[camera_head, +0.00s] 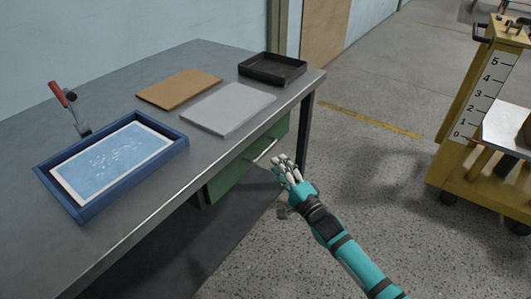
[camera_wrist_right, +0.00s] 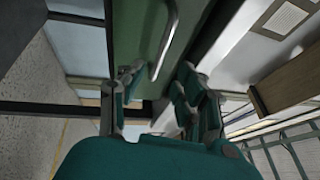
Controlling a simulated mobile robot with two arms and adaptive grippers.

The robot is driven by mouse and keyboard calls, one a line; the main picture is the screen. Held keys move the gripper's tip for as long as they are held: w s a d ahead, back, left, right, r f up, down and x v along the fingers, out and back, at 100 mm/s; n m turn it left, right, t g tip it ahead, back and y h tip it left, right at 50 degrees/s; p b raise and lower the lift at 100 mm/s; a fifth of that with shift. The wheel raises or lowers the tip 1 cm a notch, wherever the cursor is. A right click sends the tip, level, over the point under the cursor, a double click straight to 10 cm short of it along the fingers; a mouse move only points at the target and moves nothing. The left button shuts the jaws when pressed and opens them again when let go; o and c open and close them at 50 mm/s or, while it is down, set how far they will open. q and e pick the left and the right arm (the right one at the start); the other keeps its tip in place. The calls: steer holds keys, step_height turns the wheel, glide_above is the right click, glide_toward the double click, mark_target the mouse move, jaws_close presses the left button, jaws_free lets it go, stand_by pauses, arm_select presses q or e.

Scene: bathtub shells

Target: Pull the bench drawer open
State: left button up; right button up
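The grey workbench (camera_head: 120,85) has a green drawer (camera_head: 232,172) under its top, and the drawer front looks flush beneath the bench edge. A silver bar handle (camera_head: 262,151) is on the drawer front. The handle also shows in the right wrist view (camera_wrist_right: 167,42), against the green front (camera_wrist_right: 127,35). My right gripper (camera_head: 282,165) is just in front of the handle's near right end. In the right wrist view its fingers (camera_wrist_right: 158,82) are spread apart, with the handle ahead between them. I cannot tell whether they touch it. My left gripper is not in view.
On the bench are a blue tray (camera_head: 84,212) with a blue sheet, a red-handled clamp (camera_head: 67,100), a brown board (camera_head: 178,88), a grey panel (camera_head: 229,108) and a black tray (camera_head: 272,67). A yellow cart (camera_head: 480,190) stands at right. The floor between is clear.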

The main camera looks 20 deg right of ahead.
mark_target(266, 149)
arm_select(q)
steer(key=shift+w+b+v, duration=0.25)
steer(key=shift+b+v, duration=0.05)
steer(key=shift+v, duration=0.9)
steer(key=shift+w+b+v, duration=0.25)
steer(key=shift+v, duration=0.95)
arm_select(e)
steer(key=shift+x, duration=3.85)
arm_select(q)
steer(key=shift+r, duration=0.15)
arm_select(e)
steer(key=shift+f, duration=0.1)
steer(key=shift+c, duration=0.4)
jaws_close()
